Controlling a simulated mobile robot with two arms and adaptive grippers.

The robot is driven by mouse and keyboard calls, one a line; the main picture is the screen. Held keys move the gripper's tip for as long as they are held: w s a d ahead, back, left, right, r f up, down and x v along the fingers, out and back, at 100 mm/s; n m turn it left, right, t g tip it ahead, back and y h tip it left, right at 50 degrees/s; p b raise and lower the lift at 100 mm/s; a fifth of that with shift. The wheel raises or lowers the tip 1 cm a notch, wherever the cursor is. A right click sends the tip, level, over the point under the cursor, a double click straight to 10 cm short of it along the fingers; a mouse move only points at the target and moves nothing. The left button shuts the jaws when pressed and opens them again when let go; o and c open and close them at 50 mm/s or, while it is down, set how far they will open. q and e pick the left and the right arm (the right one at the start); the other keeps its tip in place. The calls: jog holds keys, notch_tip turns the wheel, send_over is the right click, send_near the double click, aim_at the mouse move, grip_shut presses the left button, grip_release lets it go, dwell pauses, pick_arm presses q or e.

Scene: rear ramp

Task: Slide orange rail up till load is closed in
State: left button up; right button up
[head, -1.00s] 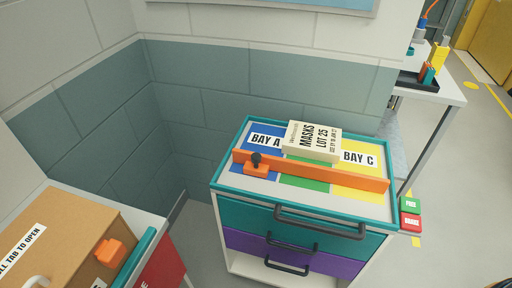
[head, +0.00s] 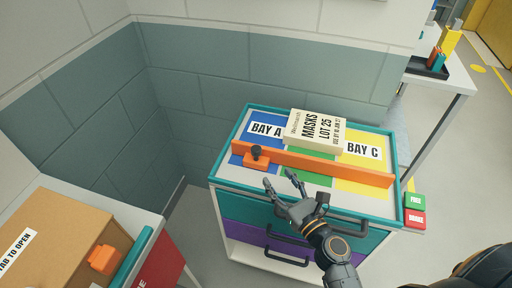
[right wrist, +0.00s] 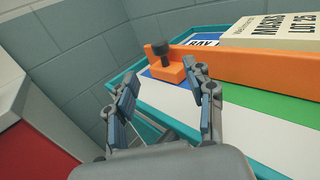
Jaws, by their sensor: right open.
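The orange rail (head: 320,164) lies across the top of the teal-rimmed cart (head: 212,166), over the blue, green and yellow bays. An orange block with a black knob (head: 256,157) sits at its left end. The load, a cream MASKS LOT 25 box (head: 316,130), stands behind the rail on the middle bay. My right gripper (head: 280,180) is open and empty at the cart's front edge, just short of the knob. In the right wrist view the orange rail (right wrist: 255,67) and knob (right wrist: 161,48) show beyond the open fingers (right wrist: 163,95). My left gripper is not in view.
A cardboard box (head: 60,235) on another surface stands at the lower left. A grey wall (head: 200,90) is behind the cart. A side table (head: 455,82) stands at the back right.

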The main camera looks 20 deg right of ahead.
aim_at(259, 153)
jog(key=w+a, duration=0.1)
jog(key=w, duration=0.3)
jog(key=w+p, duration=0.1)
jog(key=w, duration=0.3)
jog(key=w+a+p, duration=0.1)
jog(key=w, duration=0.4)
jog(key=shift+w+a, duration=0.1)
jog(key=shift+a, duration=0.25)
grip_shut()
